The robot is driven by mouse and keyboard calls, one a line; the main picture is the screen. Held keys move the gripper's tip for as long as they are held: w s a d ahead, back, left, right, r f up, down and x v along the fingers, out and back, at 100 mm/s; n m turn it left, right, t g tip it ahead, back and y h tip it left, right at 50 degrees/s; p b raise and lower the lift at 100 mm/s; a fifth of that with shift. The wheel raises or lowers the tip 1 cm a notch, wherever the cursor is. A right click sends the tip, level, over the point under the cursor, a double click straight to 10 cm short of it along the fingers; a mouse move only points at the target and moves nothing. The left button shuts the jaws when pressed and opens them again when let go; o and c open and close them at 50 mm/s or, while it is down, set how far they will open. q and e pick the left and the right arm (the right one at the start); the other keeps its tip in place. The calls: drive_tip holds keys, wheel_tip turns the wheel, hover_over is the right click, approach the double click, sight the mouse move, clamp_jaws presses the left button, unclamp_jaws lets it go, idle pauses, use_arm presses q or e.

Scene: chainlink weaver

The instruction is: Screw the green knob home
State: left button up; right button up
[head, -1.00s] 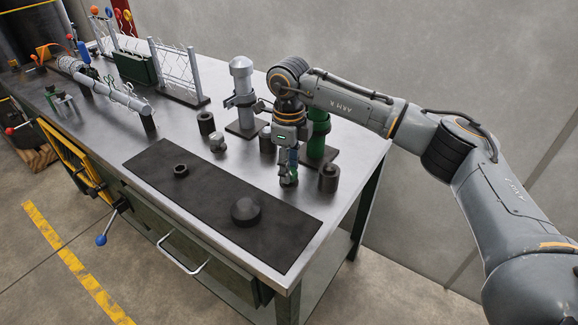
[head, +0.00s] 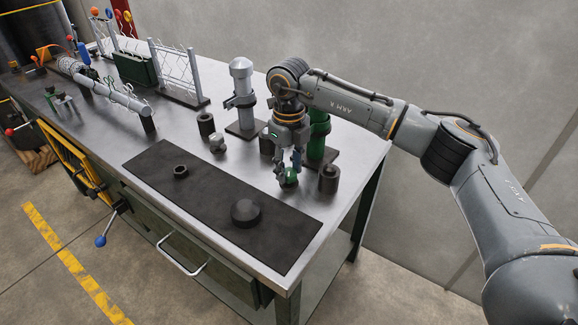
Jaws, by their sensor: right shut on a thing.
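The green knob (head: 291,177) is low over the steel workbench (head: 352,168), just behind the dark mat. My right gripper (head: 289,171) points down and is shut on the green knob, with its fingers on either side of it. The fingers hide part of the knob, and what lies beneath it cannot be made out. My left gripper is not in view.
A green post (head: 319,135) stands close behind the right gripper, and a dark cylinder (head: 329,179) stands just right of it. A silver post (head: 241,85) is farther left. The dark mat (head: 200,192) holds a nut (head: 181,171) and a black disc (head: 246,212).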

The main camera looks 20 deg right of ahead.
sight(289, 170)
drive_tip(key=o, duration=1.2)
drive_tip(key=shift+c, duration=0.2)
wheel_tip(289, 170, up, 12)
